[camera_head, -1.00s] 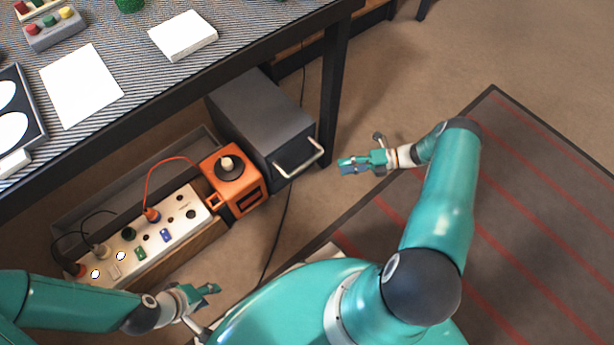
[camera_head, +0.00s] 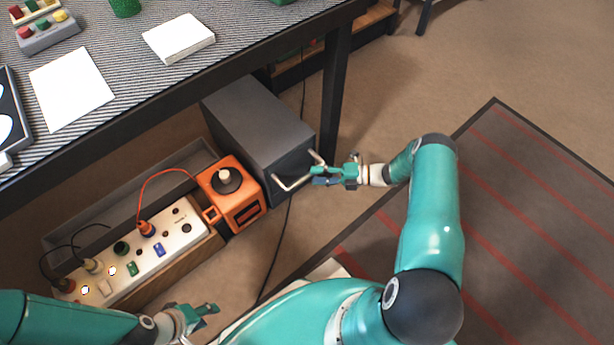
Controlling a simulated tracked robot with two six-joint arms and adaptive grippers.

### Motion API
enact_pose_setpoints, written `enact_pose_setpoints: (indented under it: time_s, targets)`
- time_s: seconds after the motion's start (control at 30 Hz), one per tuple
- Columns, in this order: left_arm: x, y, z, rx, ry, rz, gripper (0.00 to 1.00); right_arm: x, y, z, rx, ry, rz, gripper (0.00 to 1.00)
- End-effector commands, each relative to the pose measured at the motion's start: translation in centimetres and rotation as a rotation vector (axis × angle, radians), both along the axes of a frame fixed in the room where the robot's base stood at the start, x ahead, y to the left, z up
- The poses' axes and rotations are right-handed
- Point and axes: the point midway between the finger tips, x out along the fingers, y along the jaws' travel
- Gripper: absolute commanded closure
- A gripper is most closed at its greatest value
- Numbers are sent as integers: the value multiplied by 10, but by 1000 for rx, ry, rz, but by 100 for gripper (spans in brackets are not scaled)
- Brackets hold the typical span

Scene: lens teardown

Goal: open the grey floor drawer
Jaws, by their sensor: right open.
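The grey floor drawer (camera_head: 258,118) is a dark grey box on the floor under the table, with a pale bar handle (camera_head: 291,184) on its front face. The front looks flush with the box. My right gripper (camera_head: 316,175) is open at the right end of the handle, its fingers overlapping the bar in the picture. I cannot tell whether they touch it or straddle it. My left gripper (camera_head: 212,309) is low in the view, away from the drawer; whether its fingers are apart is unclear.
An orange device (camera_head: 232,204) stands close beside the drawer's left side. A white panel with sockets and cables (camera_head: 150,248) lies left of it. A table leg (camera_head: 332,110) stands right of the drawer. A striped mat (camera_head: 520,230) covers the right floor.

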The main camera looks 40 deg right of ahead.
Motion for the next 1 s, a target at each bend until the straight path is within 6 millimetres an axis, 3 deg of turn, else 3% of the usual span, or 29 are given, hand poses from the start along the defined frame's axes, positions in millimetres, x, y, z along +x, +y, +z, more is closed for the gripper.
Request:
enact_pose_setpoints:
  time_s: [0.23,0.63,0.9,1.0]
  targets:
    - [0,0,-5,0,0,0,60,20,25,-5,1,1,1,57]
    - [0,0,-5,0,0,0,60,23,29,-6,0,1,0,57]
    - [0,0,-5,0,0,0,60,23,29,-6,0,1,-1,100]
    - [0,0,-5,0,0,0,60,23,28,-6,-1,2,-1,100]
